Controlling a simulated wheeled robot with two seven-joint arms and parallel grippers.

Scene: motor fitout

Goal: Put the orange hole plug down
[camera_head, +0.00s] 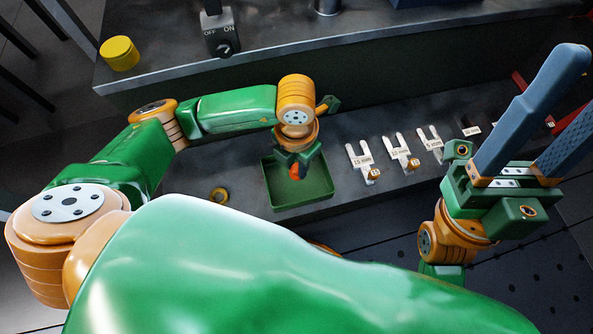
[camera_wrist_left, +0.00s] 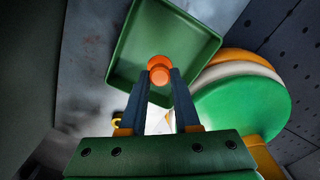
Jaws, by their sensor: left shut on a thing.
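The orange hole plug (camera_head: 295,172) is held between the fingertips of my left gripper (camera_head: 297,163), over the green tray (camera_head: 303,203). In the left wrist view the plug (camera_wrist_left: 160,70) sits between the two dark fingers of the left gripper (camera_wrist_left: 160,88), with the tray (camera_wrist_left: 131,66) behind it. I cannot tell how high the plug is above the tray floor. My right gripper (camera_head: 582,88) is at the right of the head view, its blue fingers spread apart with nothing visible between them.
A yellow ring (camera_head: 219,196) lies left of the tray. Several labelled fork-shaped pieces (camera_head: 400,152) lie on the bench to its right. A switch box (camera_head: 222,42) and a yellow cylinder (camera_head: 119,53) stand on the raised ledge behind. My own arm hides the bench front.

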